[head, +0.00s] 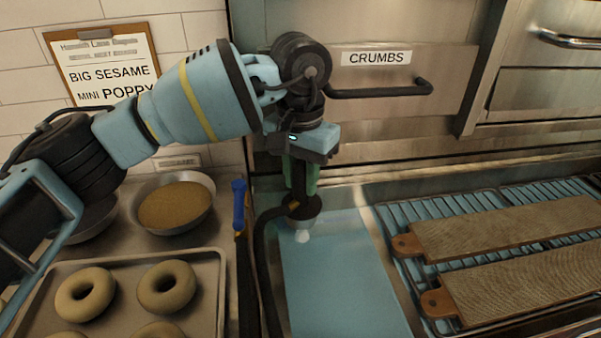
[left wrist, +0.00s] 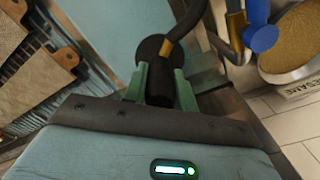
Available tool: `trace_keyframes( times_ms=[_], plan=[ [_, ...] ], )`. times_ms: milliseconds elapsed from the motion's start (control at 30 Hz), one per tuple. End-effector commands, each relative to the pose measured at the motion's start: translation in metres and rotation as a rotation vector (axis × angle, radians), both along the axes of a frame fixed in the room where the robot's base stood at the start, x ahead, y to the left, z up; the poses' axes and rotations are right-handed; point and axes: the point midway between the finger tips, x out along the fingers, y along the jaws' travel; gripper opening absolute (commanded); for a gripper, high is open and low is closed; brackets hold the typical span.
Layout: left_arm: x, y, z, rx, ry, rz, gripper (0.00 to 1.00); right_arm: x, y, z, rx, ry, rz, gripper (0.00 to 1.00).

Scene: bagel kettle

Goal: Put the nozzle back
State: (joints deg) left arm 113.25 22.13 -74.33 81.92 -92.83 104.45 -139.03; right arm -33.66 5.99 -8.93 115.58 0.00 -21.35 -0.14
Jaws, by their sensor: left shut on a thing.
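My left gripper (head: 302,190) has green fingers and points down over the blue-bottomed basin. It is shut on the black nozzle (head: 305,210), which hangs mouth down above the basin, with a small white patch just below it. The nozzle also shows in the left wrist view (left wrist: 185,95) between the green fingers (left wrist: 160,90). A black hose (head: 262,245) with a brass-coloured collar runs from the nozzle down the basin's left edge. A blue handle (head: 239,205) stands left of the hose; in the left wrist view the blue part (left wrist: 263,38) is beside a metal pipe. My right gripper is out of view.
The blue basin (head: 335,280) is open below the nozzle. Two wooden boards (head: 510,228) lie on a rack at right. A bowl of seeds (head: 175,203) and a bagel tray (head: 215,290) are at left. A CRUMBS drawer handle (head: 385,92) juts out behind the gripper.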

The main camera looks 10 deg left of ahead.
Motion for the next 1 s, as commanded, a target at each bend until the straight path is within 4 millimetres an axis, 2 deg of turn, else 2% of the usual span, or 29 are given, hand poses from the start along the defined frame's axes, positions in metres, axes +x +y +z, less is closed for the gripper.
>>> trace_keyframes(
  times_ms=[33,433,467,600,933,1000],
  plan=[
    [0.0011,0.0003,0.0031,-0.002,-0.008,0.001,0.00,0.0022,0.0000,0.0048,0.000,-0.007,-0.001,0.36],
    [0.0013,0.0002,-0.0049,-0.002,-0.005,0.000,0.00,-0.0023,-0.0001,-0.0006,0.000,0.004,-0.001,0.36],
    [0.0013,0.0004,-0.0046,-0.001,-0.005,0.000,0.31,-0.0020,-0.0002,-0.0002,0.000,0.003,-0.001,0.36],
    [0.0013,0.0004,-0.0041,-0.001,-0.005,0.000,0.49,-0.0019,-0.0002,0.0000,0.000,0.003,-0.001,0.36],
    [0.0013,0.0003,-0.0053,-0.002,-0.005,0.000,0.49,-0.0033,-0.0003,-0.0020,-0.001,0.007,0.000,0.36],
    [0.0017,0.0002,0.0013,-0.002,-0.007,0.001,0.49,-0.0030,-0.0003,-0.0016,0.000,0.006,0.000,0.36]
  ],
)
